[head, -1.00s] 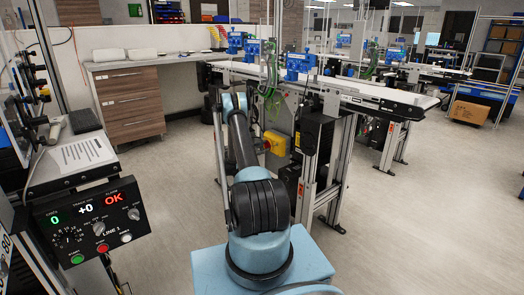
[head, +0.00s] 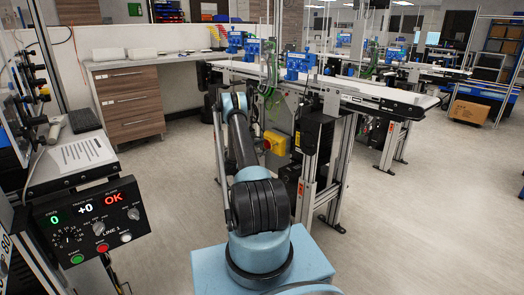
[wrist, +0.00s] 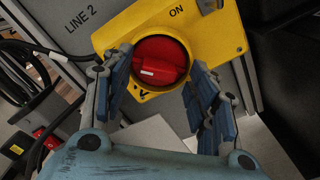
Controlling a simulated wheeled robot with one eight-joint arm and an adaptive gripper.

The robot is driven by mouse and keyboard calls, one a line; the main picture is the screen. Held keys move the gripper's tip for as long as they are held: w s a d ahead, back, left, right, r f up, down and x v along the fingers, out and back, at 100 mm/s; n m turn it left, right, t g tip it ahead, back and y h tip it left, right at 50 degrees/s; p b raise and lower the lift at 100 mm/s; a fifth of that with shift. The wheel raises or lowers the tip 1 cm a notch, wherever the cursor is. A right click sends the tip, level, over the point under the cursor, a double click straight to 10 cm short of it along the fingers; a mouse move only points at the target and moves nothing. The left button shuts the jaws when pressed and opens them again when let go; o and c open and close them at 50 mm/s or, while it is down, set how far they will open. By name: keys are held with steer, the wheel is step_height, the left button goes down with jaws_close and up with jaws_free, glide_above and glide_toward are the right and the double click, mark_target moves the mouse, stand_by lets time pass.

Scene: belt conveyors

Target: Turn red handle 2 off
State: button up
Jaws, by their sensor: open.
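The red handle (wrist: 160,62) is a round red rotary knob on a yellow plate (wrist: 217,30), which is marked ON. A grey panel beside it reads LINE 2. The knob's white mark lies nearly level in the wrist view, with a black arrow below it. My gripper (wrist: 160,82) is open, with blue-padded fingers on either side of the knob; I cannot tell whether they touch it. In the head view the yellow switch box (head: 276,142) sits on the conveyor's frame beside my arm, and the fingers are hard to make out there.
A belt conveyor (head: 345,88) runs above and right of the switch. A control panel (head: 90,222) marked LINE 1 stands at left. A drawer cabinet (head: 130,105) stands behind. Open floor lies to the right.

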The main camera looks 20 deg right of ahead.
steer(key=v, duration=1.2)
steer(key=shift+r, duration=0.1)
